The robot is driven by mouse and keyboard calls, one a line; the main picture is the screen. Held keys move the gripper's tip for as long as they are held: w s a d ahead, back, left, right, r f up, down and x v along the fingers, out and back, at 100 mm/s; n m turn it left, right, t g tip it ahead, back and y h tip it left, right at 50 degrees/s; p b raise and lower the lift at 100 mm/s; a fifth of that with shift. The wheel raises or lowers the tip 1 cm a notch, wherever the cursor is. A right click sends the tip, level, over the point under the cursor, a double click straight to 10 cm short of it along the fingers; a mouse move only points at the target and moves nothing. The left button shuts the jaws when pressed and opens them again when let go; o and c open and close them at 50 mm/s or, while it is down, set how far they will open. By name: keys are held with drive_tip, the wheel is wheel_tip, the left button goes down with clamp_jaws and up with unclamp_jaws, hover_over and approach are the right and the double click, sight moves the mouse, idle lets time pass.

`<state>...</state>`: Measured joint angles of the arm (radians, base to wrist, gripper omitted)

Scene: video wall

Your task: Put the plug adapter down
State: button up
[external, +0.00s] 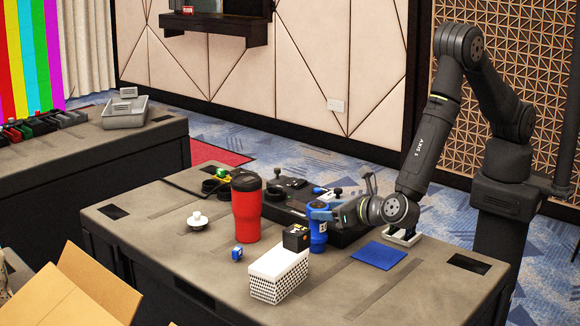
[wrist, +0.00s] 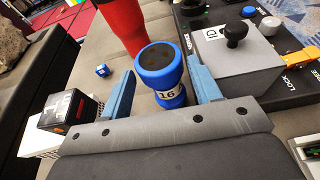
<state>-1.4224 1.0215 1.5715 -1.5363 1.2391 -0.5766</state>
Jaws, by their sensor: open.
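My gripper (external: 320,211) is open and low over the table, with its fingers (wrist: 160,72) on either side of a blue dumbbell-shaped piece (wrist: 160,66) marked 16. In the external view the blue piece (external: 318,241) stands upright under the gripper, partly hidden. Whether the fingers touch it I cannot tell. No plug adapter can be named for sure; a small white round piece with a knob (external: 197,222) lies at the left of the table, and a white and black piece (external: 404,237) sits under my arm.
A red tumbler (external: 246,212) stands left of the gripper. A black cube (external: 296,237) sits on a white patterned box (external: 279,276) in front. A small blue cube (external: 237,254) lies nearby. A dark control panel (external: 290,206) is behind. A flat blue square (external: 379,255) lies at right.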

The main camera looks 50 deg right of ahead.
drive_tip(key=x, duration=0.4)
drive_tip(key=c, duration=0.8)
drive_tip(key=shift+r, duration=0.1)
wheel_tip(320, 180, up, 9)
drive_tip(key=shift+f, duration=0.15)
drive_tip(key=shift+w+a+r, duration=0.1)
drive_tip(key=shift+a+r, duration=0.1)
drive_tip(key=shift+r, duration=0.1)
drive_tip(key=w+a+n+g+y, duration=0.1)
drive_tip(key=w+a+n+y, duration=0.4)
drive_tip(key=w+a, duration=1.55)
wheel_tip(320, 180, down, 9)
drive_tip(key=shift+s+f+y, duration=0.15)
drive_tip(key=shift+s+y, duration=0.2)
drive_tip(key=shift+y, duration=0.05)
